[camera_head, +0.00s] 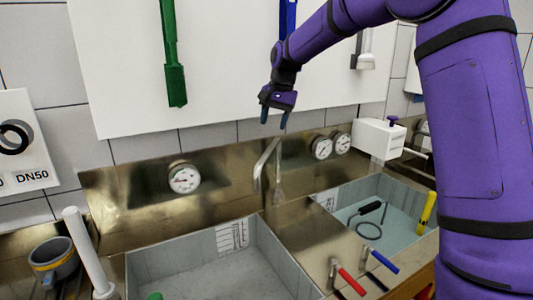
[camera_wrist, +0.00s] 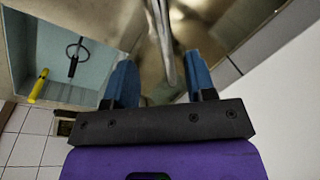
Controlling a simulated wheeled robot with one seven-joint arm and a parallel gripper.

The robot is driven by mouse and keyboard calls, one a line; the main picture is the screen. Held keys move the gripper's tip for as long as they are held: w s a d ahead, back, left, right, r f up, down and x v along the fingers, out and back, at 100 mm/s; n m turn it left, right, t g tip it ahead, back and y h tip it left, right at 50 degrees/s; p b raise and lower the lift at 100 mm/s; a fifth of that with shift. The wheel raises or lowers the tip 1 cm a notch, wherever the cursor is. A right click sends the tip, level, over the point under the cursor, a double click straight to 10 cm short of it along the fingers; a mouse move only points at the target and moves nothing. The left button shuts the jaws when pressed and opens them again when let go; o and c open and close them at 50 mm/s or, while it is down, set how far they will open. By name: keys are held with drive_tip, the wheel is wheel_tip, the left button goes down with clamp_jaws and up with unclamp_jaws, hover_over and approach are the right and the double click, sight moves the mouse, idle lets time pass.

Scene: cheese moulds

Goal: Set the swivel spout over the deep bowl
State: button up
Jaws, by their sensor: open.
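The swivel spout (camera_head: 262,167) is a thin bent metal pipe at the back splash, hanging near the divider between two sunken bowls. It also shows in the wrist view (camera_wrist: 164,45), ahead of and between my fingers. My gripper (camera_head: 273,122) is open and empty with blue fingers pointing down, just above the spout in the head view; its fingers (camera_wrist: 162,78) show apart in the wrist view. The left bowl (camera_head: 265,235) is grey and large. The right bowl (camera_head: 345,190) holds bluish liquid. I cannot tell for certain which is deeper.
A yellow tool (camera_head: 427,212) and a black ring tool (camera_head: 370,228) are in the right bowl. Red (camera_head: 348,279) and blue (camera_head: 384,262) handled levers stand in front. Gauges (camera_head: 184,178) line the back splash. A white pipe (camera_head: 88,252) rises at left beside a mug (camera_head: 54,260).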

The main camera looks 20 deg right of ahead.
sight(266, 153)
drive_tip(key=f, duration=0.3)
drive_tip(key=w+a+f, duration=0.1)
drive_tip(key=f, duration=0.3)
drive_tip(key=a+f, duration=0.1)
drive_tip(key=f, duration=0.3)
drive_tip(key=shift+w, duration=0.35)
drive_tip(key=shift+d, duration=0.1)
clamp_jaws()
